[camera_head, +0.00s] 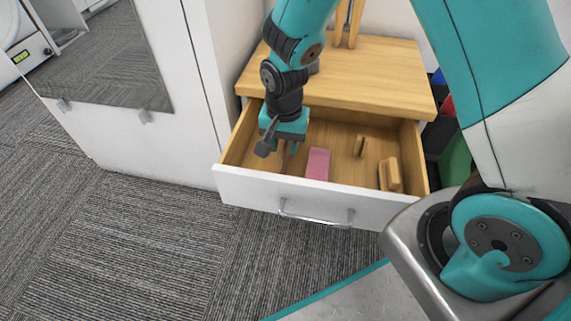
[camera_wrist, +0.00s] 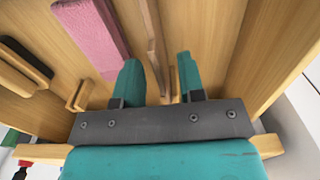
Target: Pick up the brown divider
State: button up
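The brown divider (camera_wrist: 152,35) is a thin wooden strip standing on edge in the open drawer (camera_head: 250,188). In the wrist view it runs from the top edge down between the fingers. My gripper (camera_wrist: 157,65) is open, with one finger on each side of the divider and a visible gap beside it. In the head view my gripper (camera_head: 287,150) reaches down into the left part of the drawer. There the fingers and arm mostly hide the divider.
A pink block (camera_head: 318,163) lies just right of my gripper. A small wooden piece (camera_head: 360,147) and a wooden-backed block (camera_head: 390,174) sit farther right in the drawer. The wooden cabinet top (camera_head: 370,75) overhangs the drawer's back. Bare drawer floor shows between these things.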

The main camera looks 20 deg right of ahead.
aim_at(285, 159)
notch_tip(285, 159, down, 3)
jog(key=shift+r+b, duration=0.1)
jog(key=shift+b, duration=0.4)
jog(key=shift+c, duration=0.4)
grip_shut()
jog(key=shift+r, duration=0.1)
